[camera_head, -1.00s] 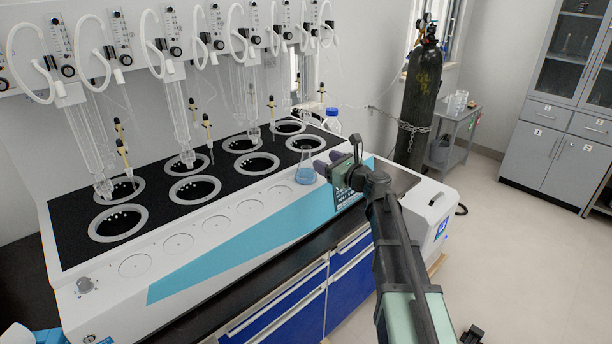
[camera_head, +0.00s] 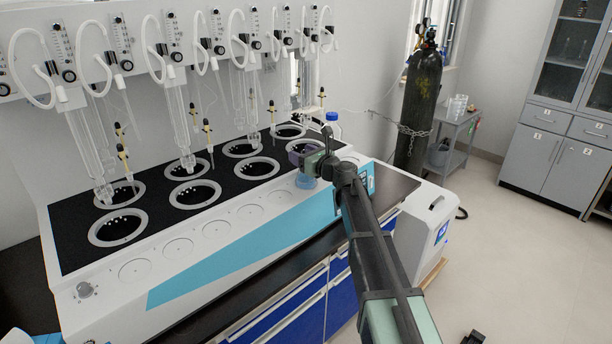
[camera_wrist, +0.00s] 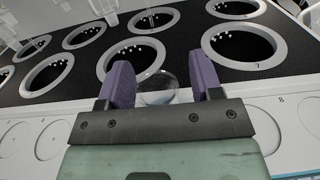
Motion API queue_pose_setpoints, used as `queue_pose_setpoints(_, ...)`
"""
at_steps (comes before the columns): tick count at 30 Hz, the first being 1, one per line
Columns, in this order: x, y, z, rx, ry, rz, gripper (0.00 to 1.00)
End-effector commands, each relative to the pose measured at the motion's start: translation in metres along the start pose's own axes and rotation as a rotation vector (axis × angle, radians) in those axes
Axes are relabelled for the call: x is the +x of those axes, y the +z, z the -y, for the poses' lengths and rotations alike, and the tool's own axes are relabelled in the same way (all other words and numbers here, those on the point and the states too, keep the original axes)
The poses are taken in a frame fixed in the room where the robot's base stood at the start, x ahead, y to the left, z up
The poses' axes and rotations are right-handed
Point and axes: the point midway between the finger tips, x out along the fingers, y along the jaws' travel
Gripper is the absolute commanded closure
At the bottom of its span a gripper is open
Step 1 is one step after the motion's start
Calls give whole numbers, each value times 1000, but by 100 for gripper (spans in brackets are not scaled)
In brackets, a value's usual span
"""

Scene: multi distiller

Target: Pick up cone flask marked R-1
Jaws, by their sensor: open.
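The cone flask (camera_head: 305,181) holds blue liquid and stands on the front ledge of the distiller, at its right end. My gripper (camera_head: 306,155) covers its upper part in the head view. In the wrist view the flask (camera_wrist: 157,87) shows as a clear round shape between the two purple fingers of my gripper (camera_wrist: 160,85). The fingers are open, with a gap on both sides of the flask. No R-1 mark is readable on it.
The distiller (camera_head: 222,229) has a black top with several ringed wells and glass condensers hanging above. A blue-capped bottle (camera_head: 332,125) stands behind my gripper. A black gas cylinder (camera_head: 418,100) stands to the right. The dark bench top (camera_head: 395,185) is clear at the right.

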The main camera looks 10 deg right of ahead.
Motion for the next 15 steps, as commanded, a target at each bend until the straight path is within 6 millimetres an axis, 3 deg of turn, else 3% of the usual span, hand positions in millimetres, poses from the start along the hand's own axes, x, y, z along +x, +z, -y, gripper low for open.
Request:
queue_pose_setpoints(6, 2, 0, 0, 0, 0, 0, 42)
queue_pose_setpoints(15, 2, 0, 0, 0, 0, 0, 88)
